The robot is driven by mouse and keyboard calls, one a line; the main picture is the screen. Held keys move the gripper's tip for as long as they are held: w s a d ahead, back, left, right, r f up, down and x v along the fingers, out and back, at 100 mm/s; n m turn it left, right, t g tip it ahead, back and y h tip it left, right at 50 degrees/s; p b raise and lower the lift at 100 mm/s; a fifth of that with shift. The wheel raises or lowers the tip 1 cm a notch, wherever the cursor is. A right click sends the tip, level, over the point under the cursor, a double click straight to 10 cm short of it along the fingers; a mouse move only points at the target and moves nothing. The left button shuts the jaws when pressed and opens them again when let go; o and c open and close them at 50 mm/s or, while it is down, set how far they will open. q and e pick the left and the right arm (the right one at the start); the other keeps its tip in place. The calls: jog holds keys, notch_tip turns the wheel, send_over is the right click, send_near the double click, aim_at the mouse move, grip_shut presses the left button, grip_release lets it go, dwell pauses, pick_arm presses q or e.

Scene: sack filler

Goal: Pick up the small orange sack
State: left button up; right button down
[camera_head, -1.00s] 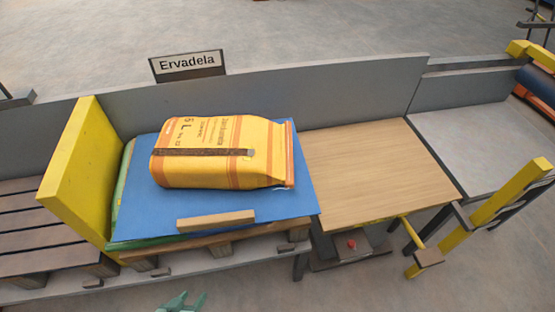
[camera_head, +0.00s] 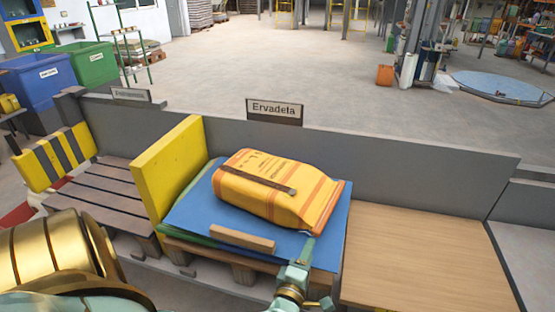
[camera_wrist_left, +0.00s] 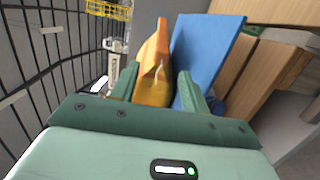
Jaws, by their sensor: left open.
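The orange sack (camera_head: 275,188), printed with a dark strip across its top, lies on a blue sheet (camera_head: 190,215) on a pallet. In the left wrist view the sack (camera_wrist_left: 153,80) shows end-on between the two open green fingers (camera_wrist_left: 160,88). I cannot tell whether the fingers touch it. My right gripper is not in view.
A yellow board (camera_head: 168,165) stands left of the sack, and a grey wall with an "Ervadela" sign (camera_head: 274,110) runs behind. A wooden bar (camera_head: 242,238) lies on the sheet's front. A bare wooden tabletop (camera_head: 420,255) is to the right.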

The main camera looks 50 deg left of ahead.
aim_at(319, 223)
pick_arm(q)
jog(key=x, duration=0.2)
jog(key=b+x, duration=0.1)
jog(key=x, duration=0.3)
jog(key=shift+a+f, duration=0.1)
jog(key=shift+f, duration=0.15)
jog(key=shift+w+a+r+b, duration=0.15)
jog(key=shift+w+a+b, duration=0.15)
jog(key=shift+w, duration=0.2)
jog(key=x, duration=0.1)
jog(key=b+x, duration=0.1)
jog(key=x, duration=0.1)
jog(key=b+x, duration=0.1)
jog(key=shift+w+a+f, duration=0.2)
jog(key=shift+w+f, duration=0.1)
jog(key=shift+w+a+r, duration=0.1)
jog(key=shift+r, duration=0.15)
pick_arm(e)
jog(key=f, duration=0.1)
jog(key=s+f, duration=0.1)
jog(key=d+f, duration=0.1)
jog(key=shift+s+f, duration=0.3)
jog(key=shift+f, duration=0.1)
pick_arm(q)
grip_shut()
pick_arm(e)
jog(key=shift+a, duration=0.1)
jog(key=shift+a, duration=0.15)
